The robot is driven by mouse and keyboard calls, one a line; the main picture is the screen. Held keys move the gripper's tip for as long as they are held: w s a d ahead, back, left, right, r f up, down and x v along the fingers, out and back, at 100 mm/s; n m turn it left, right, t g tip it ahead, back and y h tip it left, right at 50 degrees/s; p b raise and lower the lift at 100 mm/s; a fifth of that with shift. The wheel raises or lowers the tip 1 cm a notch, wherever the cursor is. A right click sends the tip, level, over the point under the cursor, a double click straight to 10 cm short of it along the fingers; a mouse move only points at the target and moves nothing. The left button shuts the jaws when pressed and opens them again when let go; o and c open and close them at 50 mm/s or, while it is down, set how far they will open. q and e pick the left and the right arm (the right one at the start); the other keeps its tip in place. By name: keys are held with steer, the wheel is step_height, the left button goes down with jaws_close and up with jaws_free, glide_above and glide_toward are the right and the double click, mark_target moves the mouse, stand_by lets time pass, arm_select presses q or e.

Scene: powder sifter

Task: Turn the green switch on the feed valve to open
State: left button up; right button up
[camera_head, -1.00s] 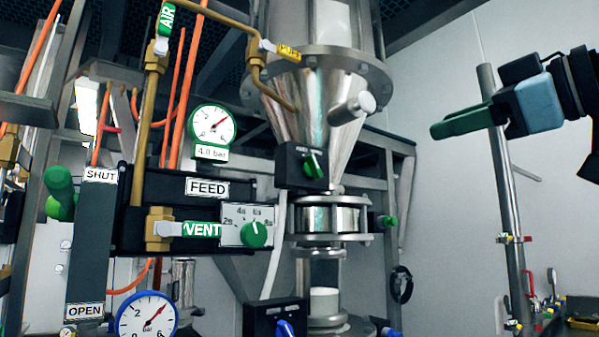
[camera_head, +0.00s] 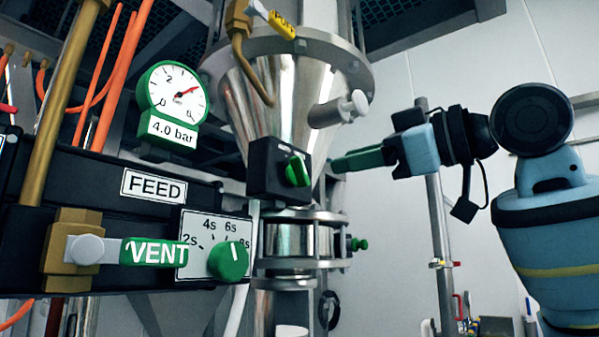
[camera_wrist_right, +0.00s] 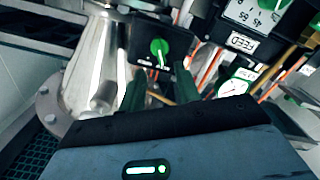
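A green switch (camera_head: 297,171) sits on the front of a black box (camera_head: 268,180) at the lower end of the steel cone. The switch also shows in the right wrist view (camera_wrist_right: 159,47), where its small lettering is too blurred to read. My right gripper (camera_head: 345,162) comes in from the right, just right of the switch in the head view. In the right wrist view its two dark green fingers (camera_wrist_right: 160,82) stand apart with nothing between them, and the switch lies beyond the gap. They look clear of the switch. My left gripper is not in view.
A black panel labelled FEED (camera_head: 153,186) carries a green timer knob (camera_head: 228,261) and a VENT lever (camera_head: 150,253). A green gauge (camera_head: 172,100) reads 4.0 bar. The steel cone (camera_head: 277,95) has a side stub (camera_head: 338,109). A vertical pipe (camera_head: 437,230) stands at right.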

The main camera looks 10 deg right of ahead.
mark_target(305, 171)
steer(key=shift+x, duration=3.8)
jaws_close()
